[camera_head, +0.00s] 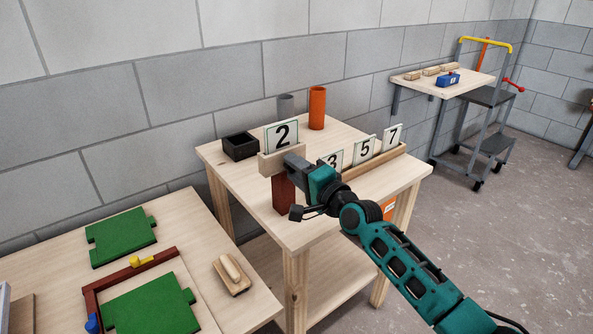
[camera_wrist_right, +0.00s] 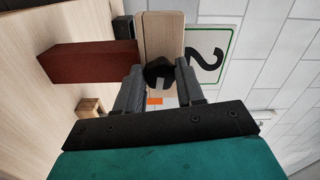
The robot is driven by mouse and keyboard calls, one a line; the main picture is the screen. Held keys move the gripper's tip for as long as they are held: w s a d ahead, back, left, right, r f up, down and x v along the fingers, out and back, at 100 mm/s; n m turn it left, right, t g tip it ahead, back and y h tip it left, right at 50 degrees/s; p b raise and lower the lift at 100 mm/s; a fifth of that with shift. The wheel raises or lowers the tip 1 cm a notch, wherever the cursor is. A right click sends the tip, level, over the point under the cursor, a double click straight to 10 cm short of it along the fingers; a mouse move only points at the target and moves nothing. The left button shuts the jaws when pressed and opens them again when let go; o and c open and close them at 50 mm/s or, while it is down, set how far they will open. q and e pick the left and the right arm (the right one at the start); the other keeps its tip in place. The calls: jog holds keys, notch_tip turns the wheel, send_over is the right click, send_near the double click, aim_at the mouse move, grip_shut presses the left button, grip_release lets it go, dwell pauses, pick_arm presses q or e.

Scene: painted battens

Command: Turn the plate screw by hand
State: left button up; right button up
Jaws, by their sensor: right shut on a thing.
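The plate with a 2 (camera_head: 282,134) stands upright on a pale wooden block (camera_head: 270,164) above a dark red post (camera_head: 283,195). In the right wrist view the plate (camera_wrist_right: 222,48), the block (camera_wrist_right: 160,32) and the post (camera_wrist_right: 92,62) appear sideways. The plate screw shows there as a black knob (camera_wrist_right: 158,70) at the face of the block. My right gripper (camera_head: 290,162) reaches this face from the front, its fingers shut on both sides of the knob. The gripper hides the screw in the head view. My left gripper is not in view.
Plates numbered 3, 5 (camera_head: 364,149) and 7 (camera_head: 393,137) stand on a wooden rail (camera_head: 375,162) at right. A lower table with green pieces (camera_head: 122,237) is at left.

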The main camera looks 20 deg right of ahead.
jog(key=n+p, duration=0.1)
jog(key=n, duration=1)
jog(key=shift+d+f, duration=0.1)
jog(key=shift+f, duration=0.05)
jog(key=shift+n, duration=0.4)
jog(key=o, duration=1)
jog(key=shift+o, duration=0.2)
jog(key=p+v, duration=0.1)
jog(key=v, duration=1.2)
